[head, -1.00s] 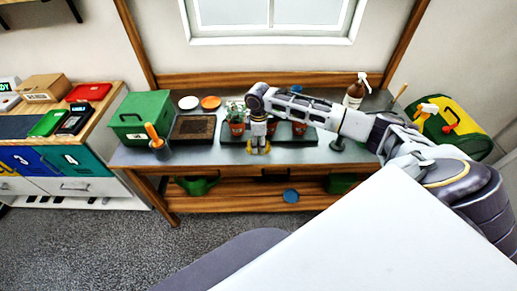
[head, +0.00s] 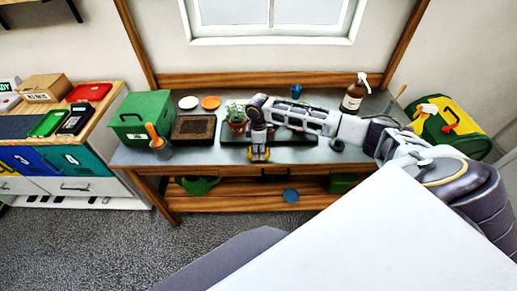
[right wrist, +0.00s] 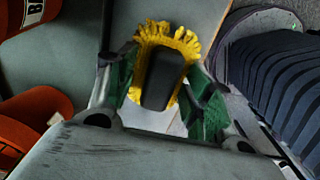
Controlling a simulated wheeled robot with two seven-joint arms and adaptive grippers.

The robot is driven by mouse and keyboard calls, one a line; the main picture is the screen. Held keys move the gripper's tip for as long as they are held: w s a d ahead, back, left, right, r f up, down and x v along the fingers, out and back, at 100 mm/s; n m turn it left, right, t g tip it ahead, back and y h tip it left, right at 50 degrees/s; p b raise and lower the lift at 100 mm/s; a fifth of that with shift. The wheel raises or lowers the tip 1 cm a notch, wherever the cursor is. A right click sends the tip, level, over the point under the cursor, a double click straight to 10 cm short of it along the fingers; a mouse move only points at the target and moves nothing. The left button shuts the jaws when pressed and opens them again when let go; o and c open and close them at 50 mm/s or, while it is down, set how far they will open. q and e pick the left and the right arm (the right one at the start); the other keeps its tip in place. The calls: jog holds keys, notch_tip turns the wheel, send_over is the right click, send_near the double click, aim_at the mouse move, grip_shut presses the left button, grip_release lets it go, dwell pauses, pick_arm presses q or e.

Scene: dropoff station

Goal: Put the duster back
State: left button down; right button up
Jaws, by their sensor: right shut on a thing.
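The duster (right wrist: 163,75) has a yellow fringe around a dark block and sits between the green-padded fingers of my right gripper in the right wrist view. My right gripper (right wrist: 160,90) is shut on it. In the head view, my right gripper (head: 259,156) points down over the front part of the workbench, with a little of the duster's yellow showing at its tip. I cannot tell whether the duster touches the bench top. My left gripper is not in view.
A potted plant (head: 236,125) stands just behind and left of the gripper; orange-red pots (right wrist: 40,105) show close by in the wrist view. A brown spray bottle (head: 352,98), brown tray (head: 193,129) and green box (head: 142,116) stand on the workbench (head: 205,156).

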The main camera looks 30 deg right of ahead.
jog(key=o, duration=1)
jog(key=shift+f, duration=0.1)
notch_tip(320, 180, up, 12)
jog(key=b, duration=0.1)
dwell(0.4)
jog(key=shift+a, duration=0.1)
dwell(0.6)
